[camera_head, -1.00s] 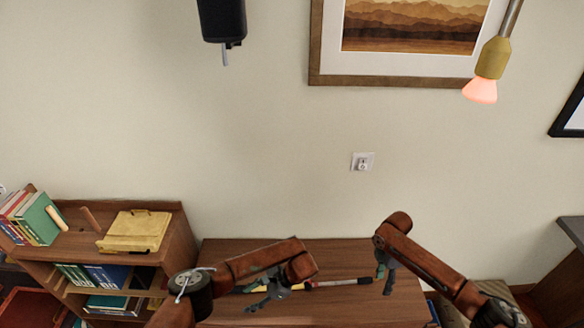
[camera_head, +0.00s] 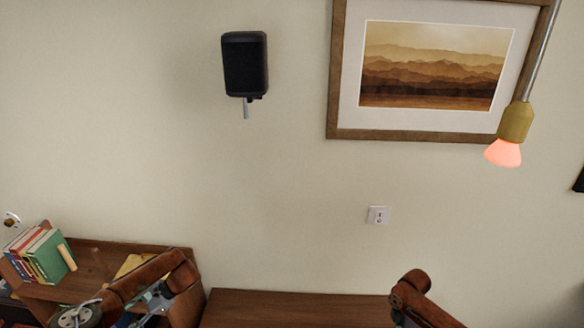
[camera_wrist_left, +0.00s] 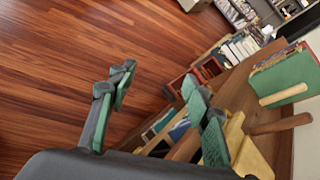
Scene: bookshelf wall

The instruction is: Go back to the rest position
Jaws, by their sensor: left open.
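My left gripper (camera_head: 155,302) is at the lower left of the head view, in front of the low bookshelf (camera_head: 98,253). In the left wrist view its two green-padded fingers (camera_wrist_left: 158,82) are spread apart with nothing between them. A yellow case (camera_head: 130,264) on the bookshelf is partly hidden behind my left arm in the head view. It also shows behind a finger in the wrist view (camera_wrist_left: 250,150). My right arm comes in at the lower right of the head view; only a sliver of its gripper (camera_head: 404,319) shows at the bottom edge.
A brown tabletop (camera_head: 290,308) lies between my arms. Upright books (camera_head: 40,255) stand on the bookshelf; they also show in the wrist view (camera_wrist_left: 285,82). A black speaker (camera_head: 245,64), a framed picture (camera_head: 432,65) and a lit lamp (camera_head: 508,140) are above. Open wooden floor (camera_wrist_left: 60,70) lies beyond my left gripper.

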